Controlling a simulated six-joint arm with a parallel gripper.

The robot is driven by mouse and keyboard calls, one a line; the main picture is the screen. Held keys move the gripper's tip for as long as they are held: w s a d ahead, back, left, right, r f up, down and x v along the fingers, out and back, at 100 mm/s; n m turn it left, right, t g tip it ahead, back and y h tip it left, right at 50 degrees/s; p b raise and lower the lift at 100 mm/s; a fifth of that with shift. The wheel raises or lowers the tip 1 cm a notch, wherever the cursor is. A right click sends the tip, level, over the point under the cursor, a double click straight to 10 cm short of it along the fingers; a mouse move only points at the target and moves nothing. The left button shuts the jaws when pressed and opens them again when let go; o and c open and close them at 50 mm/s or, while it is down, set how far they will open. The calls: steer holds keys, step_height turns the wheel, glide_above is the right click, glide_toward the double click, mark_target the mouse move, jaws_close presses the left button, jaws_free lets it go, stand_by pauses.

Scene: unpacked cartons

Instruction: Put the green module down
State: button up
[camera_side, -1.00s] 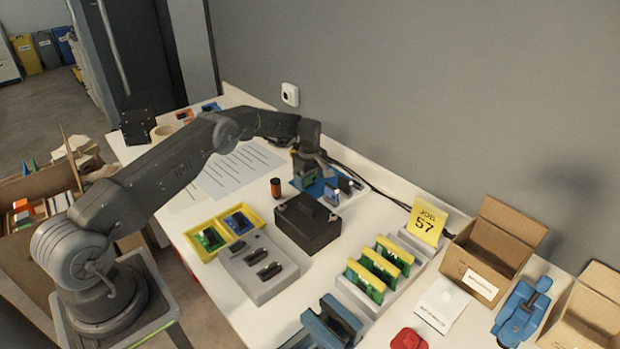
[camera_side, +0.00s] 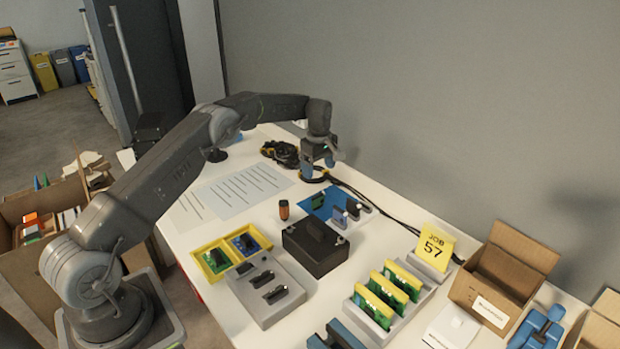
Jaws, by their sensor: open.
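My gripper (camera_side: 318,168) is open, held above the far part of the table, behind the blue mat (camera_side: 318,208). Nothing can be made out between its fingers. A green module (camera_side: 216,259) lies in the left compartment of the yellow tray (camera_side: 206,275), apart from my gripper. A blue module (camera_side: 245,243) lies in the tray's right compartment. A small dark patch shows on the blue mat, but I cannot tell what it is. Two small upright parts (camera_side: 341,217) stand near the mat's right edge.
A black box (camera_side: 315,250) stands in front of the mat, with an orange-and-black cylinder (camera_side: 284,210) to its left. A grey fixture (camera_side: 250,300) is nearer. Green-and-yellow boards (camera_side: 390,292) stand in a rack at right. Black cables (camera_side: 375,205) run behind the mat. Paper sheets (camera_side: 240,190) lie at left.

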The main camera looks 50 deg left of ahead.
steer(key=s+d+r+m+t, duration=0.1)
steer(key=s+d+r+m, duration=0.4)
steer(key=r, duration=0.6)
steer(key=s+d+r+m+t, duration=0.2)
steer(key=s+d+r+m, duration=0.1)
steer(key=s+d+r, duration=0.65)
steer(key=s+d+r+m+t, duration=0.1)
steer(key=s+r+m, duration=0.2)
steer(key=s, duration=0.3)
steer(key=s+d+r+m, duration=0.2)
steer(key=s, duration=0.5)
steer(key=s+d+f+m, duration=0.1)
steer(key=s+f+m, duration=0.1)
steer(key=s, duration=0.4)
steer(key=s+d+f+m+t, duration=0.1)
steer(key=s+f+m, duration=0.1)
steer(key=s, duration=0.4)
steer(key=shift+d+f+m+t, duration=0.2)
steer(key=shift+f+m+t, duration=0.1)
steer(key=shift+m, duration=0.2)
